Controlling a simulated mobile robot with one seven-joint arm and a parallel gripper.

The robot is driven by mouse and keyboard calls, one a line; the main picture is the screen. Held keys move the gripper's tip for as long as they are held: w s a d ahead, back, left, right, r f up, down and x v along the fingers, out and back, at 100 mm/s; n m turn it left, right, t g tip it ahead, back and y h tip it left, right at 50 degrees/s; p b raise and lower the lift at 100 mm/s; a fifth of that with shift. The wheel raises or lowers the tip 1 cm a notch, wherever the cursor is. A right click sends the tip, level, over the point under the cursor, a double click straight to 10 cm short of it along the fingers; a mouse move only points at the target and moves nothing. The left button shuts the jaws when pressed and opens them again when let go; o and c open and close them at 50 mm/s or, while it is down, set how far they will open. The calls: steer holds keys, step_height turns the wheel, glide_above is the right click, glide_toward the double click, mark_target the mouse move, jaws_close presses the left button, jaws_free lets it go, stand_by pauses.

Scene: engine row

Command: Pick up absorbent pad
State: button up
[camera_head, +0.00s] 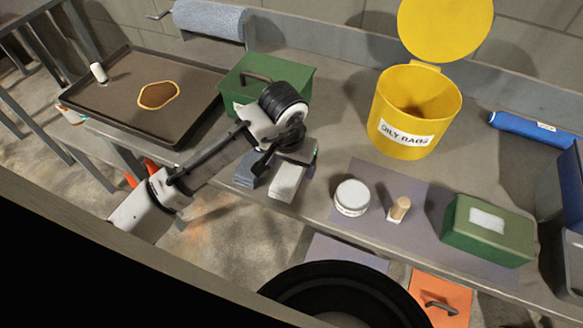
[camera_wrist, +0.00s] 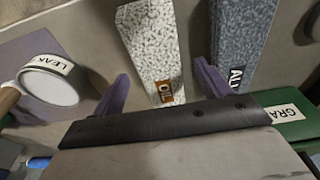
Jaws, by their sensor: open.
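Two speckled absorbent pads lie side by side on the bench. The pale one (camera_head: 288,183) carries an orange label reading "OIL" in the wrist view (camera_wrist: 153,45). The blue-grey one (camera_head: 248,172) sits to its left in the head view and to its right in the wrist view (camera_wrist: 243,42), with a label starting "AL". My gripper (camera_head: 284,158) is open above the pads. In the wrist view its purple fingers (camera_wrist: 163,88) stand on either side of the pale pad's labelled end, the right one in the gap between pads. I cannot tell whether they touch.
A green box with a handle (camera_head: 268,76) stands close behind my gripper. A white jar (camera_head: 352,197) labelled "LEAK" in the wrist view (camera_wrist: 48,82) is to the right. The open yellow "OILY RAGS" bin (camera_head: 415,108), another green box (camera_head: 487,230) and a dark tray (camera_head: 190,107) share the bench.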

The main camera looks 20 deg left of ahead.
steer(key=shift+w+f, duration=0.1)
steer(key=shift+f, duration=0.6)
steer(key=c, duration=1.1)
steer(key=shift+o, duration=0.2)
